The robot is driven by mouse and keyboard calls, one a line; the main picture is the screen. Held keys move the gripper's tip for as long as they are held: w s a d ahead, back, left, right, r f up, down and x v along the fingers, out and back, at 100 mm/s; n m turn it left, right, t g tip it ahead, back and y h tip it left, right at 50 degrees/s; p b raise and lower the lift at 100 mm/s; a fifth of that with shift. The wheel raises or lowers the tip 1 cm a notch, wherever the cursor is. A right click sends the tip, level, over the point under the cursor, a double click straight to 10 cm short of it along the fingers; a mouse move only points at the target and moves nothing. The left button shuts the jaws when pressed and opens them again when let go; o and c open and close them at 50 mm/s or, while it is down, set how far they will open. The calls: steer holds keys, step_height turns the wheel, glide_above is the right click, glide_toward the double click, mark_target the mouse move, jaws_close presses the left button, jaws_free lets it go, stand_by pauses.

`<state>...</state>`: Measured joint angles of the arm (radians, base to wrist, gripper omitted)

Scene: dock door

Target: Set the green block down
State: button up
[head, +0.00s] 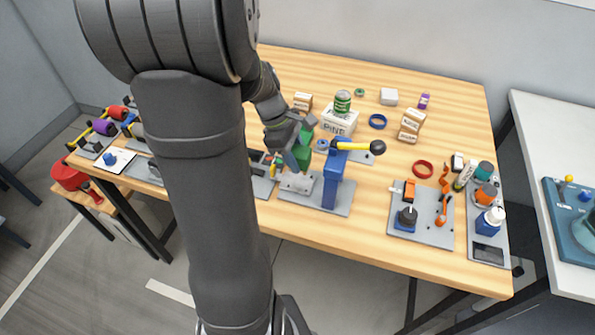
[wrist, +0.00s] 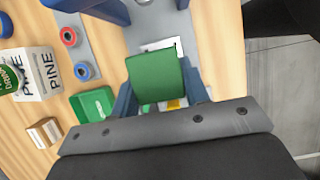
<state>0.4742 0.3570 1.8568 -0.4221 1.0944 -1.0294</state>
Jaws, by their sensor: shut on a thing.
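The green block (wrist: 156,80) is between the two blue-grey fingers of my gripper (wrist: 162,100) in the wrist view, held from both sides. In the head view my gripper (head: 299,152) is over the left part of a grey plate that carries a blue post. Green shows beside the fingers there, partly hidden by them. A light patch with a dark edge (wrist: 160,45) lies just past the block in the wrist view. Whether the block touches anything below it is hard to tell.
A blue post (head: 331,184) with a yellow, black-knobbed lever (head: 361,147) stands close to the right of my gripper. A white PINE box (head: 340,122) bears a green can (head: 342,102). A green open-looking object (wrist: 94,104) lies nearby. Bare tabletop shows front right (head: 360,235).

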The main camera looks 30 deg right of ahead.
steer(key=shift+f, duration=2.65)
steer(key=shift+f, duration=0.3)
steer(key=o, duration=1.1)
steer(key=shift+c, duration=0.2)
steer(key=v, duration=1.2)
steer(key=shift+r, duration=0.35)
steer(key=shift+d+f, duration=0.1)
steer(key=shift+f, duration=0.05)
